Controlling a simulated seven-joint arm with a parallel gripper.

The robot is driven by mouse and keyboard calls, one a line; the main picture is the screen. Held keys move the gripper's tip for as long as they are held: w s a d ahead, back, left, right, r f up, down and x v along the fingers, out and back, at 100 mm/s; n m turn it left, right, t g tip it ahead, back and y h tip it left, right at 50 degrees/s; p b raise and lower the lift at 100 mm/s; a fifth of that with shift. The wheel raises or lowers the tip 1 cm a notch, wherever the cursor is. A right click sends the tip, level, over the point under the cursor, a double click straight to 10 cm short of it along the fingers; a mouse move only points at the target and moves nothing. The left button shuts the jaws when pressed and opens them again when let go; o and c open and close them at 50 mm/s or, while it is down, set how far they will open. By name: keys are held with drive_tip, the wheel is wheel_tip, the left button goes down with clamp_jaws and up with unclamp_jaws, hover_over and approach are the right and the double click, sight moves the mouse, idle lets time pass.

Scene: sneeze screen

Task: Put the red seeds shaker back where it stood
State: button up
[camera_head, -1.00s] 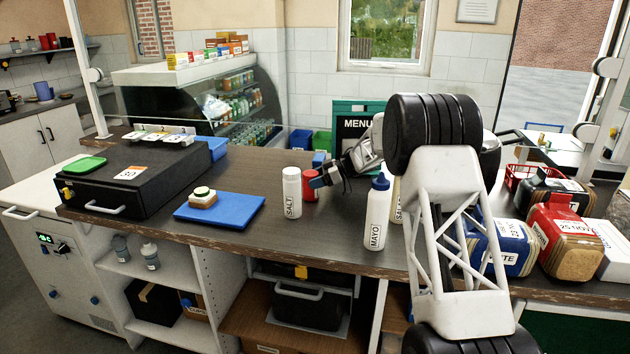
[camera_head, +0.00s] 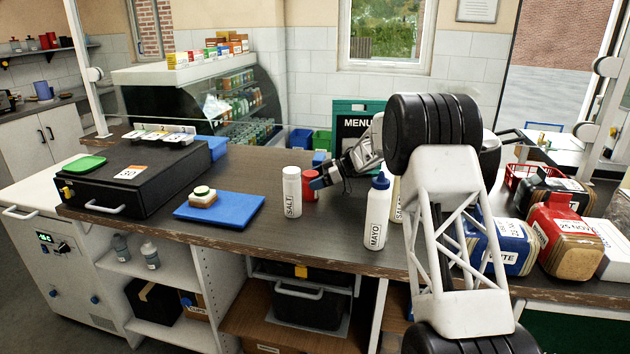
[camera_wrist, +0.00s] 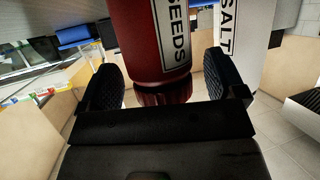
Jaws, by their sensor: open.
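The red seeds shaker (camera_head: 310,180) stands upright on the dark counter (camera_head: 260,265), just behind and right of a white salt shaker (camera_head: 292,193). In the wrist view the red seeds shaker (camera_wrist: 150,40) appears inverted, its label reading SEEDS, with the white salt shaker (camera_wrist: 235,40) close beside it. My gripper (camera_head: 321,182) reaches in from the right at the red shaker. In the wrist view my gripper (camera_wrist: 165,80) is open, with a finger on either side of the shaker's line and visible gaps. Part of the shaker is hidden by the gripper in the head view.
A white mayo bottle (camera_head: 377,215) with a blue cap stands in front of my arm, another labelled container (camera_head: 396,200) partly behind it. A blue board (camera_head: 235,210) with a sandwich (camera_head: 203,198) lies left. Bagged goods (camera_head: 565,235) crowd the right. The counter behind the board is clear.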

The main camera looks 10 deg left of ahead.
drive_tip(key=v, duration=0.7)
drive_tip(key=shift+d, duration=0.2)
drive_tip(key=shift+w+r, duration=0.1)
drive_tip(key=shift+r, duration=0.1)
idle(0.7)
